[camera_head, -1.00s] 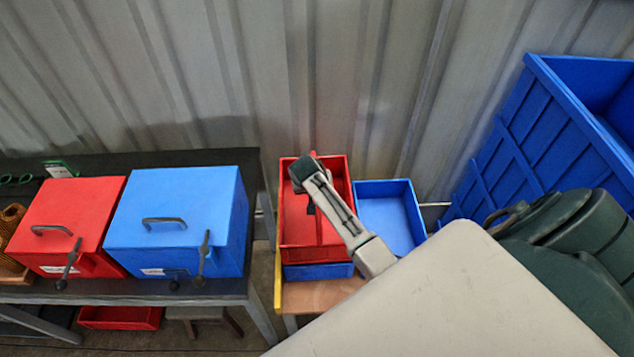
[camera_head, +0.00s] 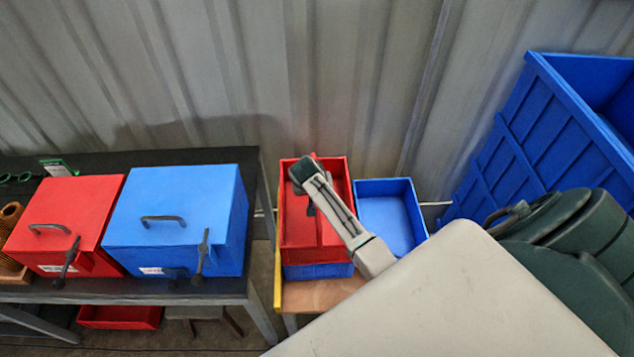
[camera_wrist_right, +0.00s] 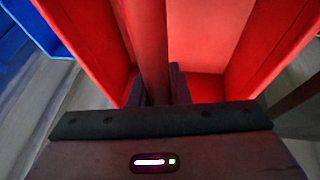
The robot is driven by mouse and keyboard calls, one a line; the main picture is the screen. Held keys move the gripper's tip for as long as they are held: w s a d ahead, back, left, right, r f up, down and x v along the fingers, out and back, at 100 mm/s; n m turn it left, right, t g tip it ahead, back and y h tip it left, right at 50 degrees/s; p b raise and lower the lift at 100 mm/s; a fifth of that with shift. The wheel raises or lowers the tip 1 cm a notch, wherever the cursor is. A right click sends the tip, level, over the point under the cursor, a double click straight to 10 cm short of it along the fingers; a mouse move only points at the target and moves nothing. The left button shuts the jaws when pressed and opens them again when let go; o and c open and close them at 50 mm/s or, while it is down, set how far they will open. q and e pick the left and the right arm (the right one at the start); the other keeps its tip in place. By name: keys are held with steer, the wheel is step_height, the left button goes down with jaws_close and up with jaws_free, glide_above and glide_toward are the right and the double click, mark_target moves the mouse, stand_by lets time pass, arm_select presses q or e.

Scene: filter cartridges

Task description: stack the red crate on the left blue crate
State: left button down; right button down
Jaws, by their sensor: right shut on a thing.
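The red crate (camera_head: 285,225) is an open box with a bar handle across its middle. It sits directly over the left blue crate (camera_head: 318,271), whose front shows as a strip below it. The two look aligned; I cannot tell whether they fully touch. My right gripper (camera_wrist_right: 158,88) is shut on the red crate's handle (camera_wrist_right: 150,40), with a dark finger on each side in the right wrist view. In the head view my right arm partly hides the red crate's inside. My left gripper is not in view.
A second open blue crate (camera_head: 390,212) stands close on the right, on the same wooden stand (camera_head: 312,295). A large blue bin (camera_head: 520,160) is further right. On the left, a dark bench (camera_head: 110,163) holds a closed red box (camera_head: 72,205) and a closed blue box (camera_head: 180,205).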

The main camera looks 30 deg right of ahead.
steer(key=shift+f, duration=0.25)
steer(key=c, duration=1.4)
jaws_free()
steer(key=shift+o, duration=0.6)
steer(key=shift+s+f, duration=0.1)
steer(key=b+v, duration=0.2)
steer(key=v, duration=0.9)
steer(key=shift+b, duration=0.4)
